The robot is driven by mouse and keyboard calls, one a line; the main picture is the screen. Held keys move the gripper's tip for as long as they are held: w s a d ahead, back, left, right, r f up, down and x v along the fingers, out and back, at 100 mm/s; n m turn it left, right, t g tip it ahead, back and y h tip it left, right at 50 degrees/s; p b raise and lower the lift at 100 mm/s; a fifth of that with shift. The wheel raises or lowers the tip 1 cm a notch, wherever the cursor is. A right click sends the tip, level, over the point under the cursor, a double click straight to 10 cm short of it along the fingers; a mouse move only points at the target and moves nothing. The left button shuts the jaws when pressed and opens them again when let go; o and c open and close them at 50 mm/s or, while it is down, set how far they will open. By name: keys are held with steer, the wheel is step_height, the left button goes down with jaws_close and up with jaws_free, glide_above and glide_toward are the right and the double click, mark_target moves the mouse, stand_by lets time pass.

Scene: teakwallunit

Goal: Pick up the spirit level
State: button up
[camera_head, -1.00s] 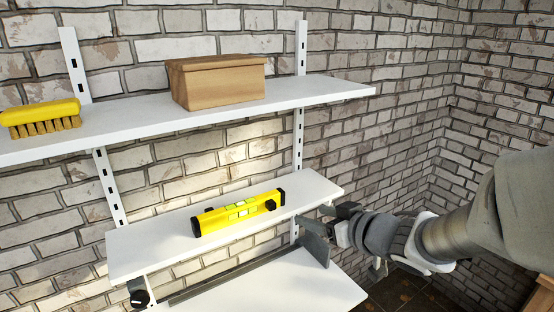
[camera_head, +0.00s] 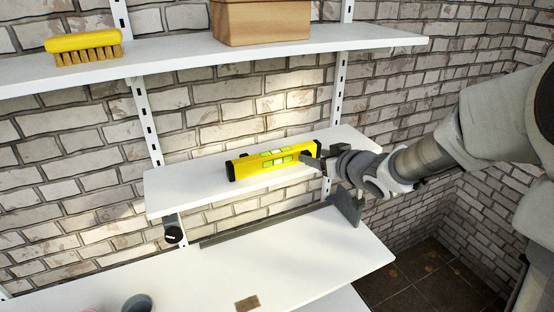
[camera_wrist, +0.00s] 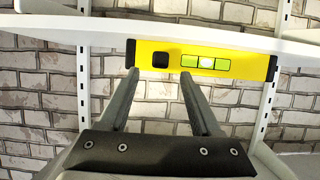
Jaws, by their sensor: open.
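The yellow spirit level (camera_head: 268,163) with black end caps and green vials lies on the short middle shelf (camera_head: 190,193). In the wrist view the spirit level (camera_wrist: 225,62) lies across the picture just beyond my fingertips. My gripper (camera_head: 314,160) is at the right end of the level in the head view and overlaps it there. In the wrist view my gripper (camera_wrist: 158,75) is open, with its two fingers apart and nothing between them. Whether a fingertip touches the level I cannot tell.
An upper shelf (camera_head: 180,65) holds a yellow brush (camera_head: 84,47) and a wooden box (camera_head: 262,22). Below is a wider white surface (camera_head: 300,255) with a long grey tool (camera_head: 265,226), a dark cup (camera_head: 137,303) and a small brown block (camera_head: 247,303). A brick wall stands behind.

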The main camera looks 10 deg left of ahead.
mark_target(309, 154)
steer(key=x, duration=0.3)
steer(key=shift+w+a+f, duration=0.1)
steer(key=shift+w+f, duration=0.05)
steer(key=shift+w, duration=0.05)
jaws_close()
